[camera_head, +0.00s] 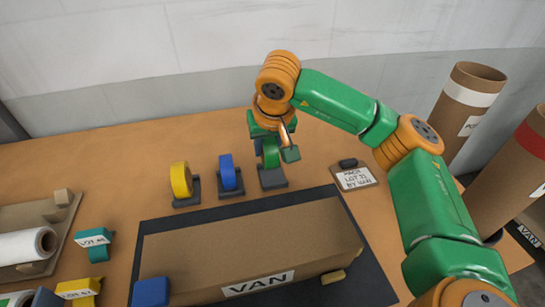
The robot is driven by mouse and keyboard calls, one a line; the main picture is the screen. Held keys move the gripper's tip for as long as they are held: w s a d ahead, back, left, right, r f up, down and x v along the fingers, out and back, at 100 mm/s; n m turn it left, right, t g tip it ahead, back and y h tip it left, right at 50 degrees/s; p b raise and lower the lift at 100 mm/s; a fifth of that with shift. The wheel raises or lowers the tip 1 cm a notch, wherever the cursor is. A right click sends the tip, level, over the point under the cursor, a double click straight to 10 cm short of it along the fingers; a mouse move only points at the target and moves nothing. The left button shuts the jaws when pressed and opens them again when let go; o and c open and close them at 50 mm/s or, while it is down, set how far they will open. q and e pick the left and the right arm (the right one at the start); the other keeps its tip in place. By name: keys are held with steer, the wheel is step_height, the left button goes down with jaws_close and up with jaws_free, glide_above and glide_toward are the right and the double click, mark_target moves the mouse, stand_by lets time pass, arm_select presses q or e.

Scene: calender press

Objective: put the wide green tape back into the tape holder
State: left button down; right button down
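The green tape roll (271,156) stands upright at a dark grey holder (273,179), the rightmost of three in a row behind the carton. It appears to rest in the holder, though the gripper hides its upper part. My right gripper (275,152) comes down from above, right over the roll. Its green fingertips are spread, one on each side of the roll, and the right one looks clear of it. My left gripper is not in view.
Yellow tape (181,180) and blue tape (228,173) stand in holders to the left. A long carton (250,245) labelled VAN lies on a dark mat (360,262) in front. A clipboard (355,178) lies to the right. Cardboard tubes (465,110) stand beyond my arm.

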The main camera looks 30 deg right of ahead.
mark_target(275, 141)
steer(key=f, duration=0.2)
steer(key=d+f+p, duration=0.1)
steer(key=f, duration=0.1)
steer(key=shift+w+d, duration=0.1)
steer(key=shift+w, duration=0.15)
steer(key=shift+f, duration=0.45)
steer(key=c, duration=0.6)
jaws_free()
steer(key=shift+f, duration=0.1)
steer(key=shift+o, duration=0.2)
steer(key=shift+r, duration=0.25)
steer(key=b+v, duration=0.1)
steer(key=v, duration=1.1)
steer(key=shift+f, duration=0.1)
